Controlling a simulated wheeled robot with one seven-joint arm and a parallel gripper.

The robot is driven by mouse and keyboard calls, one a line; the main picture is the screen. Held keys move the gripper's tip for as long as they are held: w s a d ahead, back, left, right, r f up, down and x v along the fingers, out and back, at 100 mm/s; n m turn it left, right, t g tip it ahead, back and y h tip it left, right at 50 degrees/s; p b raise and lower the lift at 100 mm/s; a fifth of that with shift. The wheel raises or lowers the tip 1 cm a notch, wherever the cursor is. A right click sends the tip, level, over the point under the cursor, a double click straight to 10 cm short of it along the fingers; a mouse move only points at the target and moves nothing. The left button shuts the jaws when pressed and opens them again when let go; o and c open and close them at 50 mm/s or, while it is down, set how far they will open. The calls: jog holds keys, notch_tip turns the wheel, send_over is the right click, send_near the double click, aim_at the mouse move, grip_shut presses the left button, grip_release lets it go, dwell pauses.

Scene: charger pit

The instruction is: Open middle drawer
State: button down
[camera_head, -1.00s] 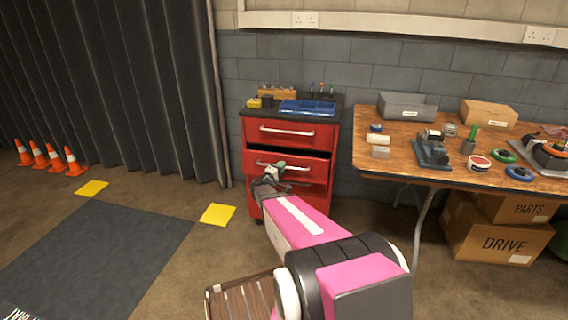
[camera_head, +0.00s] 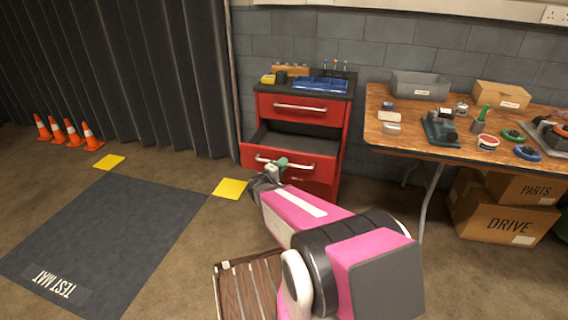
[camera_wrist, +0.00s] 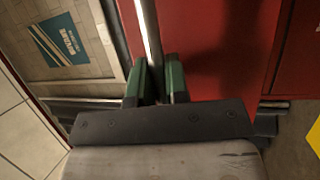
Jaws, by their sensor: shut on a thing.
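The red cabinet (camera_head: 345,125) stands against the wall. Its middle drawer (camera_head: 318,172) is pulled out, and its dark interior shows behind the red front. The top drawer (camera_head: 290,115) is closed. My gripper (camera_head: 273,168) is at the left part of the middle drawer's handle (camera_head: 303,166). In the wrist view the metal handle bar (camera_wrist: 149,35) runs between the green-padded fingers of my gripper (camera_wrist: 160,80), which are shut on it. The red drawer front (camera_wrist: 215,60) lies just beyond. My arm hides part of the lower cabinet.
A blue tray (camera_head: 320,85) and small tools sit on the cabinet top. A cluttered wooden workbench (camera_head: 400,142) stands to the right, with cardboard boxes (camera_head: 500,215) beneath. The floor left of the cabinet is open, with a dark mat (camera_head: 110,235) and orange cones (camera_head: 90,138).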

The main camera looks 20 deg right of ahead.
jog(key=c, duration=1.1)
grip_release()
jog(key=shift+c, duration=0.2)
jog(key=shift+a, duration=0.1)
jog(key=v, duration=1)
jog(key=shift+s+a, duration=0.25)
jog(key=shift+f, duration=0.15)
